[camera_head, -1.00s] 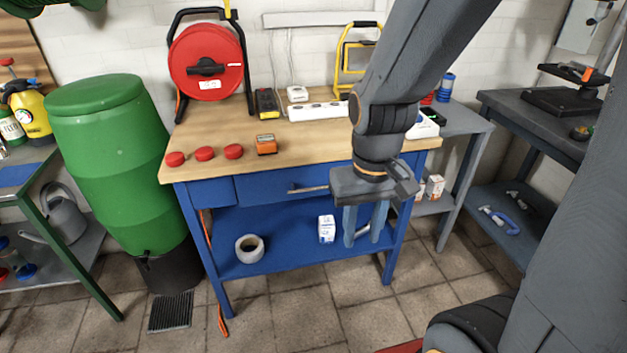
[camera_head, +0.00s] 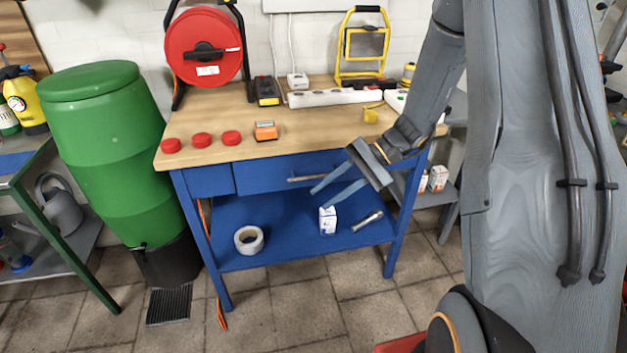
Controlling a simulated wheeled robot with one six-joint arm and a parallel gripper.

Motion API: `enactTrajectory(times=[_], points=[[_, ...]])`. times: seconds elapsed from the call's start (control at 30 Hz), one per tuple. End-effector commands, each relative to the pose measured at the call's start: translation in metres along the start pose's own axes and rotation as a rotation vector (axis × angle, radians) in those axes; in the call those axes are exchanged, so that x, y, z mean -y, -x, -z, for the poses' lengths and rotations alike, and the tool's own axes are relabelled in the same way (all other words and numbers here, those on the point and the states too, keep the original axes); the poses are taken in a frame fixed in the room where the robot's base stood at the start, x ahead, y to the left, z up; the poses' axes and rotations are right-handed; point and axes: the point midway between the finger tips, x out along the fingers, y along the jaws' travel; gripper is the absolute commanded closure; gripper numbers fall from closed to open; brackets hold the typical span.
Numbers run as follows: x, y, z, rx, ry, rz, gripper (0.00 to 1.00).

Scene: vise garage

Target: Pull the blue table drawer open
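The blue table drawer (camera_head: 262,173) sits under the wooden top of the blue table (camera_head: 240,147). It looks shut, its front in line with the frame. My gripper (camera_head: 324,196) is in front of the drawer's right half, pointing left and slightly down. Its two fingers are apart with nothing seen between them. The fingertips lie close to the handle in the picture, just below it; I cannot tell the gap in depth.
On the tabletop are a red cable reel (camera_head: 204,48), red caps (camera_head: 201,139), an orange box (camera_head: 265,131) and a power strip (camera_head: 335,97). The lower shelf holds a tape roll (camera_head: 249,240) and a small box (camera_head: 327,221). A green barrel (camera_head: 118,160) stands left.

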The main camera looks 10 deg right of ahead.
Motion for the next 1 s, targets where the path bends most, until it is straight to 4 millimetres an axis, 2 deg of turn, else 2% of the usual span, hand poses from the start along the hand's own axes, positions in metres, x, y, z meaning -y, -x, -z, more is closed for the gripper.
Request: enactTrajectory(times=[0.03,0.1,0.2,0.33,0.43,0.57,1.0], points=[[0.0,0.002,0.024,0.001,-0.021,0.086,0.72],[0.005,0.008,0.05,-0.005,-0.031,0.201,0.72],[0.009,0.02,0.082,-0.023,-0.036,0.343,0.72],[0.011,0.033,0.11,-0.048,-0.031,0.465,0.72],[0.012,0.039,0.12,-0.06,-0.027,0.511,0.72],[0.016,0.034,0.122,-0.062,-0.025,0.524,0.72],[0.046,-0.018,0.125,-0.061,-0.025,0.52,0.72]])
